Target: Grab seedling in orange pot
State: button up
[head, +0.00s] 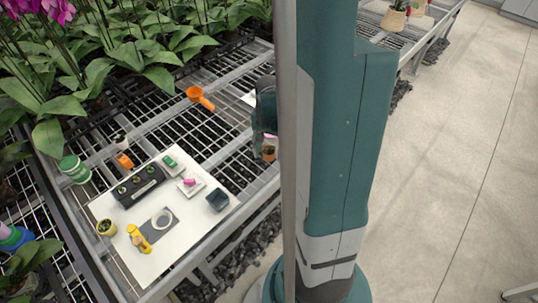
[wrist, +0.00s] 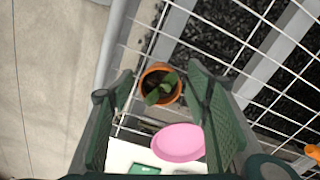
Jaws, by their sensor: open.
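A small orange terracotta pot (wrist: 147,79) holds a green-leaved seedling (wrist: 163,90) in the wrist view. Part of the orange pot (head: 269,153) also shows in the head view, beside my column near the bench edge. My gripper (wrist: 160,72) is open, with one green finger on each side of the pot in the picture; I cannot tell whether either finger touches it. In the head view my gripper (head: 265,132) is partly hidden by my column.
A pink oval thing (wrist: 178,143) lies near the pot. A white sheet (head: 200,215) on the wire-mesh bench carries a black seedling tray (head: 137,187), a dark square pot (head: 217,199) and a yellow tool (head: 138,238). An orange scoop (head: 200,97) lies behind on bare mesh.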

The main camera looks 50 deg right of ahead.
aim_at(269, 152)
jog(key=c, duration=1)
jog(key=shift+r, duration=0.15)
jog(key=shift+r+p, duration=1.4)
jog(key=shift+r, duration=3.5)
